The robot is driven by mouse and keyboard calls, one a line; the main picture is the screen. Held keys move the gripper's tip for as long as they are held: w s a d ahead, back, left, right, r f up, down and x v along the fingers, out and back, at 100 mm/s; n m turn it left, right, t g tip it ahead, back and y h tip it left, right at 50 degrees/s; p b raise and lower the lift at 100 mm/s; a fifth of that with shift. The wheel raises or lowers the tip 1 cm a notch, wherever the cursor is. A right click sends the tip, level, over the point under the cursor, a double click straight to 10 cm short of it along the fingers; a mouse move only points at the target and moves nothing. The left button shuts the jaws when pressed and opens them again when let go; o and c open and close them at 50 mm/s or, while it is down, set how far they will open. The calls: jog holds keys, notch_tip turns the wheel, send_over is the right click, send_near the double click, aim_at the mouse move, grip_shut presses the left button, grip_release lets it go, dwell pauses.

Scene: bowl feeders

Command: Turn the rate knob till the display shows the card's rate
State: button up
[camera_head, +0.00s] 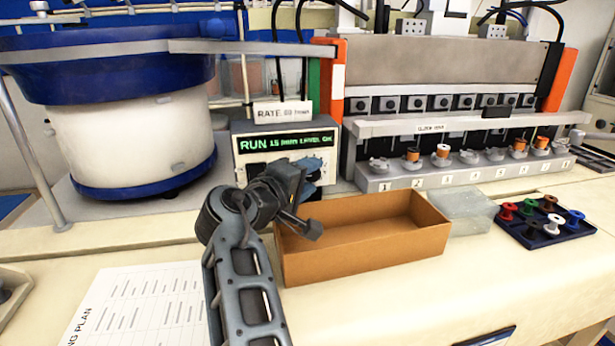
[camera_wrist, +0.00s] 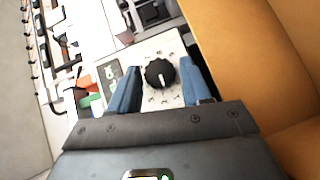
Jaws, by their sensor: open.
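The control box (camera_head: 241,158) stands behind my gripper (camera_head: 309,178). Its green display (camera_head: 285,142) reads "RUN 15" with smaller text that looks like a parts rate and "LEVEL OK". The rate card (camera_head: 283,112) above the box reads "RATE" and a two-digit number, too blurred to be sure of. In the wrist view the black rate knob (camera_wrist: 160,73) has a white pointer line and sits on a pale panel with dial marks. My two blue fingers are open, one on each side of the knob, with gaps visible. My gripper hides the knob in the head view.
An orange-brown open box (camera_head: 365,262) stands close to the right of my arm. A clear block (camera_head: 463,211) and a dark tray of coloured spools (camera_head: 560,234) lie farther right. A blue-and-white bowl feeder (camera_head: 135,135) stands left. A printed plan sheet (camera_head: 135,305) lies in front.

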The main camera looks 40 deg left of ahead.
jog(key=shift+c, duration=0.5)
jog(key=c, duration=0.7)
jog(key=shift+o, duration=0.2)
jog(key=shift+r, duration=0.1)
